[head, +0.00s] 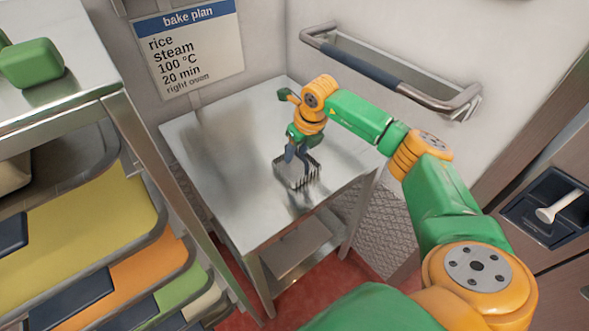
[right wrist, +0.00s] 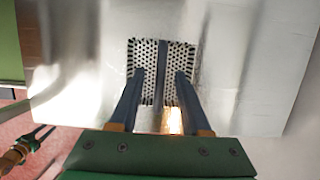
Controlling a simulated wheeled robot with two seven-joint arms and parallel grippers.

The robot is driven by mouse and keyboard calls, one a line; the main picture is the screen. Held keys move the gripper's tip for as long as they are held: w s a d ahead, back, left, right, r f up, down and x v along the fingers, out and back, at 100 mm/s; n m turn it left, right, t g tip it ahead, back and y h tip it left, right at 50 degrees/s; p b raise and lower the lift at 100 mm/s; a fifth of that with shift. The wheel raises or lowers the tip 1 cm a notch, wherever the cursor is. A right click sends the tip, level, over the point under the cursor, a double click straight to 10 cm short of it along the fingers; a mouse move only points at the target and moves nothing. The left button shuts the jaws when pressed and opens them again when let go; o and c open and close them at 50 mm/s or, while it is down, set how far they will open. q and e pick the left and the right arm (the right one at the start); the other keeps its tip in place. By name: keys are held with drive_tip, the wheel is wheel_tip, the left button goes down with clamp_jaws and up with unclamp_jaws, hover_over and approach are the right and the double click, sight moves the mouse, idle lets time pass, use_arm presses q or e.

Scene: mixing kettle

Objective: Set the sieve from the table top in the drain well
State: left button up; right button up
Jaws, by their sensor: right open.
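The sieve (head: 284,180) is a small square steel basket with a perforated bottom. It rests on the steel table top (head: 225,150), near its right edge. In the right wrist view the sieve (right wrist: 145,60) lies straight below the fingers, and a dark upright bar, apparently its handle (right wrist: 162,60), stands between them. My right gripper (head: 298,158) is open and points down over the sieve, with one finger on each side of the bar. Contact cannot be told. I cannot make out the drain well.
A rack with coloured trays (head: 85,235) stands at the left, below a steel counter (head: 60,108) bearing a green block (head: 32,63). A wall rail (head: 375,72) runs behind the table. The table's left part is clear. A bake plan sign (head: 190,50) hangs behind.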

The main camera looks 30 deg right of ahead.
sight(297, 153)
drive_tip(key=shift+r, duration=0.1)
drive_tip(key=shift+c, duration=0.4)
clamp_jaws()
wheel_tip(297, 153, up, 5)
drive_tip(key=p, duration=0.4)
